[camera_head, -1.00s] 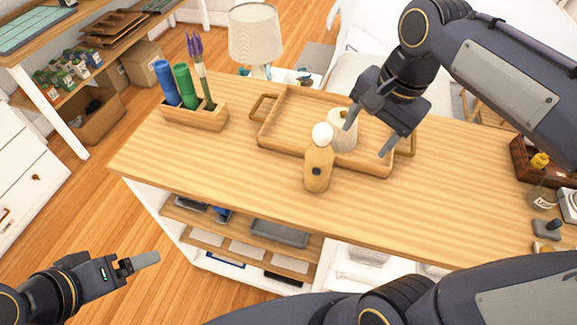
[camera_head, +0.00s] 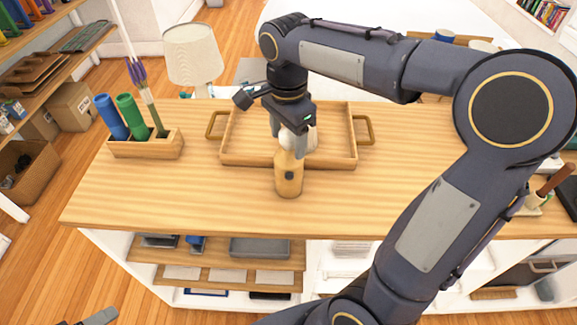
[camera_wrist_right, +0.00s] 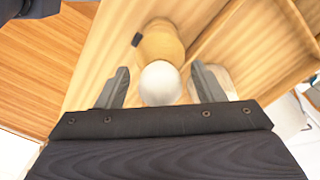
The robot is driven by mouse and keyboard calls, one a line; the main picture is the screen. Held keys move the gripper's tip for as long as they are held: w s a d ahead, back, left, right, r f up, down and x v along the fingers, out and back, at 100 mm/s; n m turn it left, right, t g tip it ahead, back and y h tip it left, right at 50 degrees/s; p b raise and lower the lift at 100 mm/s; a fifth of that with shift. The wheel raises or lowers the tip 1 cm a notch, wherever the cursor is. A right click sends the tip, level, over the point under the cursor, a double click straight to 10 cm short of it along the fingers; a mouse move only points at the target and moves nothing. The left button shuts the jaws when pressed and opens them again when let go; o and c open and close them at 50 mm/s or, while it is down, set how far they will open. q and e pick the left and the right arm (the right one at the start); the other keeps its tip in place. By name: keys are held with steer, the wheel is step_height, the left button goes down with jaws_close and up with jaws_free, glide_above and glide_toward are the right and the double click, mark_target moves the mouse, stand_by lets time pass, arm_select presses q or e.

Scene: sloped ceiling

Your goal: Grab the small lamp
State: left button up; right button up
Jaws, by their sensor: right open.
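The small lamp (camera_head: 289,178) stands upright on the wooden counter, in front of the tray. It has a round wooden body with a dark knob and a white globe top, partly hidden by my gripper in the head view. My right gripper (camera_head: 289,142) is open above it. In the right wrist view the lamp's white globe (camera_wrist_right: 160,82) lies between the spread fingers of my right gripper (camera_wrist_right: 160,88), with the wooden body beyond. I cannot tell whether the fingers touch it. Only a tip of my left gripper (camera_head: 97,318) shows at the bottom left edge.
A wooden tray (camera_head: 235,155) with handles lies just behind the lamp, with a whitish object (camera_head: 311,137) in it. A wooden holder (camera_head: 150,149) with blue and green rolls and a purple flower stands left. A larger shaded lamp (camera_head: 193,53) is behind. The counter's front is clear.

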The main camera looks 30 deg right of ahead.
jaws_close()
stand_by(0.4)
